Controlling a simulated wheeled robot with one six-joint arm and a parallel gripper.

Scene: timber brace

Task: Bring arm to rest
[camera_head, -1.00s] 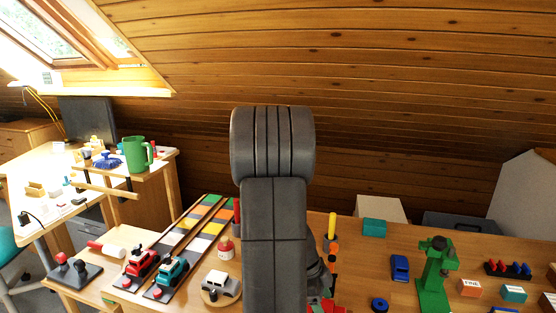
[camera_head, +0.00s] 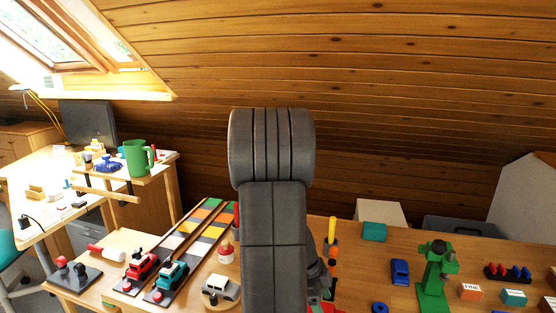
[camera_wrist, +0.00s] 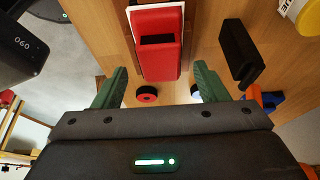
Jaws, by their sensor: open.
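My gripper (camera_wrist: 158,88) shows in the wrist view with its two green fingers spread wide apart. Nothing is held between them. A red block-like holder with a dark slot (camera_wrist: 160,45) lies beyond the fingertips, apart from them. In the head view my dark arm stands upright in the middle and hides the part of the bench behind it. The gripper itself is hidden or too unclear to make out there.
The wooden bench (camera_head: 350,258) carries a green stand (camera_head: 434,270), a blue car (camera_head: 400,271), a teal block (camera_head: 374,231) and toy cars on tracks (camera_head: 142,266). A green mug (camera_head: 138,157) stands at left. In the wrist view a black block (camera_wrist: 238,52) lies right of the red holder.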

